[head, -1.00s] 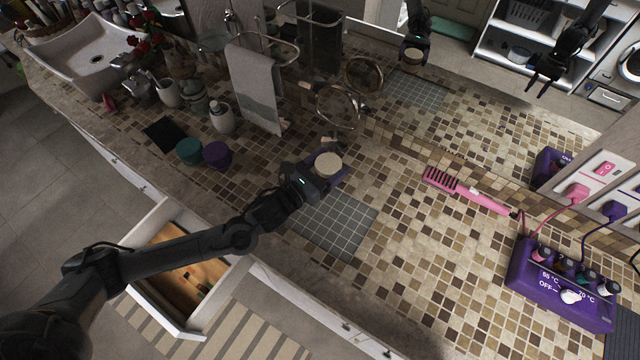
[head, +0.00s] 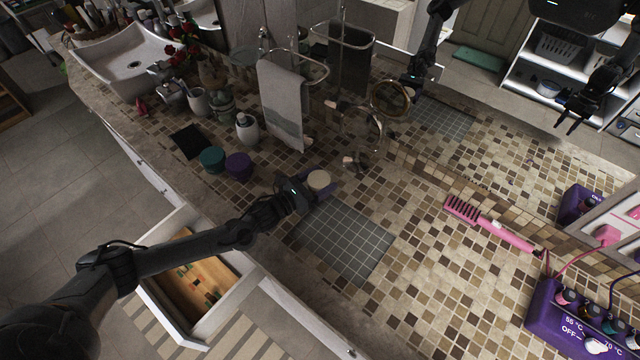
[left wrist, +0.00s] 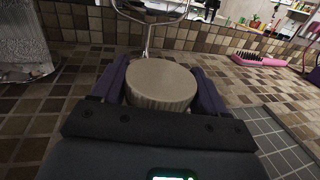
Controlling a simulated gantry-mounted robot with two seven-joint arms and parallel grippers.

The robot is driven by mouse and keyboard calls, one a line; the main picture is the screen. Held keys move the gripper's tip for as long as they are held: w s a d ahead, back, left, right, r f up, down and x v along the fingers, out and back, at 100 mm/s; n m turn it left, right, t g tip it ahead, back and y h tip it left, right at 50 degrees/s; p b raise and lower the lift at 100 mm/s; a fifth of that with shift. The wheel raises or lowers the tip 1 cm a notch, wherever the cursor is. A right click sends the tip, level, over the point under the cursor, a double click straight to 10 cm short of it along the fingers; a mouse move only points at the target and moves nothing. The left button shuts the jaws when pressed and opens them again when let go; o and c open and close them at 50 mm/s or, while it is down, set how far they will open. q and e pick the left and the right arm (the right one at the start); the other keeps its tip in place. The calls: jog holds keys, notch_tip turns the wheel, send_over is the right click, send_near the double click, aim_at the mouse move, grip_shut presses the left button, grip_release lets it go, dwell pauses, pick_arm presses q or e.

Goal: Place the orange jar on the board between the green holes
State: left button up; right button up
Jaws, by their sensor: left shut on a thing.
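My left gripper (head: 308,188) is shut on a round jar with a cream-beige top (head: 319,180), at the back left corner of the grey grid mat. In the left wrist view the jar (left wrist: 160,84) sits between two purple fingers; its lower part is hidden. I cannot tell its height over the counter. No clearly orange jar shows. A wooden board (head: 190,283) with small green and red marks lies in the open drawer (head: 232,288), partly behind my left arm. Its holes are too small to make out. My right gripper shows only in the mirror.
A teal jar (head: 212,160) and a purple jar (head: 238,167) stand left of my gripper. The grid mat (head: 345,243) is empty. A towel stand (head: 282,100), a round mirror (head: 362,130), a pink hairbrush (head: 490,224) and a purple heater box (head: 575,325) are around the tiled counter.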

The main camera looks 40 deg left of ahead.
pick_arm(q)
jog(key=shift+f, duration=0.75)
jog(key=shift+f, duration=0.1)
jog(key=shift+f, duration=0.15)
jog(key=o, duration=1.1)
jog(key=shift+r, duration=0.3)
jog(key=v, duration=1.2)
jog(key=shift+p, duration=0.35)
